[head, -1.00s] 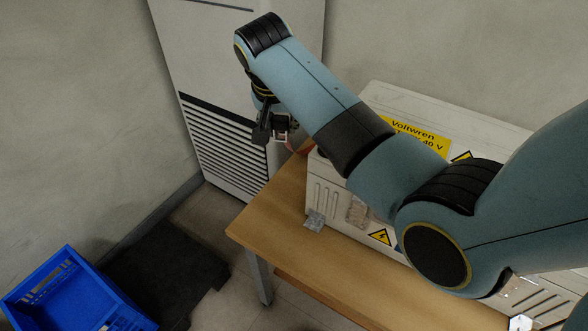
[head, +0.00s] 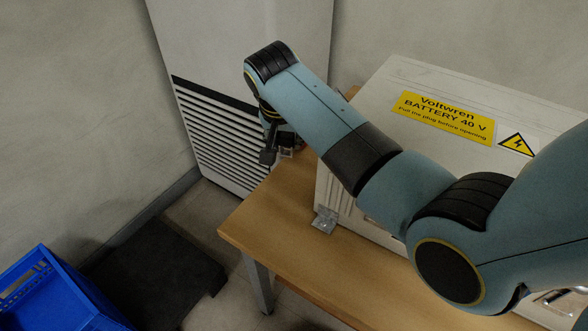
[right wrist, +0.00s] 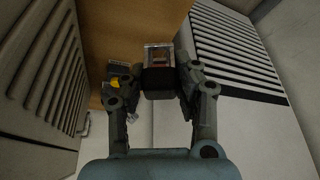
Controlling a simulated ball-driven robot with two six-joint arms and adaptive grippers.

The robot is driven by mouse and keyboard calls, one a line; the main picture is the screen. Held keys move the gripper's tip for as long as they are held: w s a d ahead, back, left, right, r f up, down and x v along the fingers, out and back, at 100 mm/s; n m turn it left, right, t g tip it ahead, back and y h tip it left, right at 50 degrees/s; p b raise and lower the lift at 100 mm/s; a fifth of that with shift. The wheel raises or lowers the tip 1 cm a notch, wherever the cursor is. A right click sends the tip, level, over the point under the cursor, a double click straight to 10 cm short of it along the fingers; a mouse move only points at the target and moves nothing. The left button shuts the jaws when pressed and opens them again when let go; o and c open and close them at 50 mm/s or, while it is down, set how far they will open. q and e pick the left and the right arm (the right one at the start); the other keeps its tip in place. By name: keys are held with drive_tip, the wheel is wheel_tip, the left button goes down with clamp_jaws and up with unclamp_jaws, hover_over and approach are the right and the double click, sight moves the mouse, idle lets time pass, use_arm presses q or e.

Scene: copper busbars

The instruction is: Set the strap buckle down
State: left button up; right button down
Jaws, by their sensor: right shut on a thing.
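My right gripper (head: 272,146) is by the far left part of the wooden table (head: 245,225), left of the battery case. It also shows in the right wrist view (right wrist: 158,82), its two fingers shut on the strap buckle (right wrist: 158,57). The buckle is a small dark block with a pale metal frame and a reddish part inside. In the head view the buckle (head: 286,151) is small and partly hidden by the gripper. Whether it touches the table cannot be told. My left gripper is not in view.
The white battery case (head: 380,85) with a yellow label stands on the table, close to my right arm. A vented cabinet (head: 230,40) stands behind. The table's front left corner is clear.

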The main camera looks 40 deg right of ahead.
sight(286, 146)
wheel_tip(286, 146, down, 3)
drive_tip(key=shift+f+b, duration=0.1)
drive_tip(key=shift+b, duration=0.2)
wheel_tip(286, 146, down, 4)
drive_tip(key=shift+b, duration=0.65)
drive_tip(key=c, duration=1)
unclamp_jaws()
drive_tip(key=p+v, duration=0.4)
drive_tip(key=v, duration=0.8)
